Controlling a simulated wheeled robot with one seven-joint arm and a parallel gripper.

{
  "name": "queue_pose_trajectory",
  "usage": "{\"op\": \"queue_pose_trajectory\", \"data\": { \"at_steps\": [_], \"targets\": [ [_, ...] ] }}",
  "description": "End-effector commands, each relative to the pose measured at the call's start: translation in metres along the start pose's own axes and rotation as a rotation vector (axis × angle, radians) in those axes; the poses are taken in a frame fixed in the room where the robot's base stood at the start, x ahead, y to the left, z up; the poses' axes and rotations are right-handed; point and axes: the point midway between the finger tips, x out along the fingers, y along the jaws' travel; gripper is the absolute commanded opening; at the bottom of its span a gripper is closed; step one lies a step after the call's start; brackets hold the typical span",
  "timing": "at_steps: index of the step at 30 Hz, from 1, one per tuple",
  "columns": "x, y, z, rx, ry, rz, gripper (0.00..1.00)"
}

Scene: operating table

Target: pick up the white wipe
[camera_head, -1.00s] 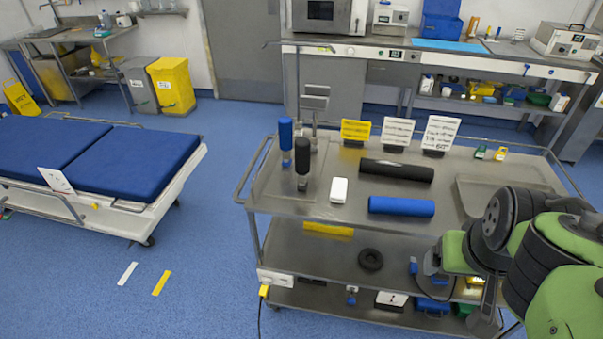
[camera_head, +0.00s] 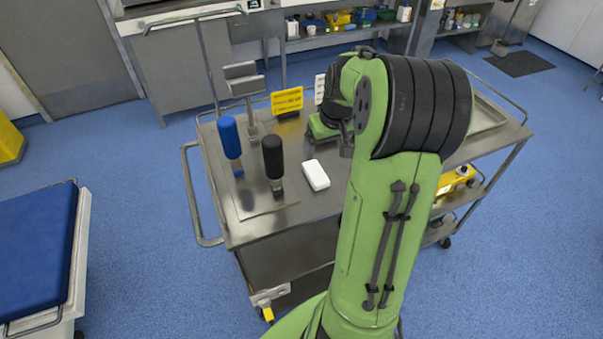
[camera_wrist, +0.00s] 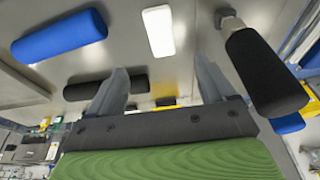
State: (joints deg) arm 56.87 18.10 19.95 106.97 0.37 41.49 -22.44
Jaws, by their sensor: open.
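The white wipe (camera_head: 316,175) is a small white block lying flat on the steel trolley top (camera_head: 290,212), right of the black-handled tool (camera_head: 273,160). The wipe also shows at the top middle of the wrist view (camera_wrist: 158,30). My gripper (camera_wrist: 161,75) is open and empty, its two fingers apart. In the wrist view the wipe lies beyond the fingertips, roughly in line with the gap between them, and is not touched. My arm reaches over the trolley and hides much of its right part in the head view.
A blue-handled tool (camera_head: 230,140) stands left of the black one. A blue roll (camera_wrist: 60,36) and a black roll (camera_wrist: 105,87) lie left in the wrist view. A blue bed (camera_head: 38,245) is at the left.

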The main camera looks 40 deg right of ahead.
Motion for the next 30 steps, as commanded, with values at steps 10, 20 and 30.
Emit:
{"op": "queue_pose_trajectory", "data": {
  "at_steps": [10,20,30],
  "targets": [
    [0.08,-0.001,0.001,-0.002,-0.002,-0.002,0.83],
    [0.132,-0.002,0.001,-0.001,-0.003,-0.003,0.83],
    [0.134,-0.001,0.0,-0.001,0.0,0.0,0.71]
  ]
}}
